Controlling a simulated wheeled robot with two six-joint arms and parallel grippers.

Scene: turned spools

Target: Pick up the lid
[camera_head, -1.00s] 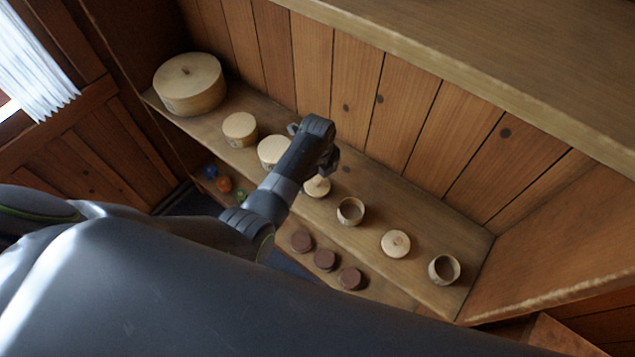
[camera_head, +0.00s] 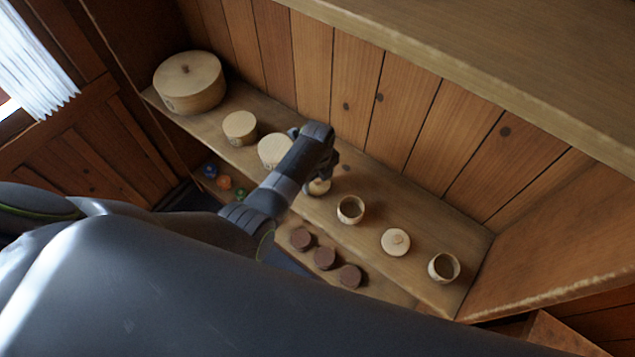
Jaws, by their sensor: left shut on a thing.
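A small pale wooden lid (camera_head: 320,187) is on the shelf, partly hidden under my left gripper (camera_head: 325,170). The left gripper is shut on it from above; the fingertips and the lid's knob are mostly hidden. I cannot tell whether the lid is clear of the shelf. Another pale lid (camera_head: 396,243) with a small knob lies further right on the shelf, between an open wooden cup (camera_head: 351,210) and a second open cup (camera_head: 444,267). My right gripper is not in view.
The shelf (camera_head: 375,217) holds a large round lidded box (camera_head: 190,83) at the left end, and small round boxes (camera_head: 240,128) and (camera_head: 274,151). Brown discs (camera_head: 325,258) and small coloured balls (camera_head: 224,183) sit lower in front. A plank back wall (camera_head: 360,95) stands close behind.

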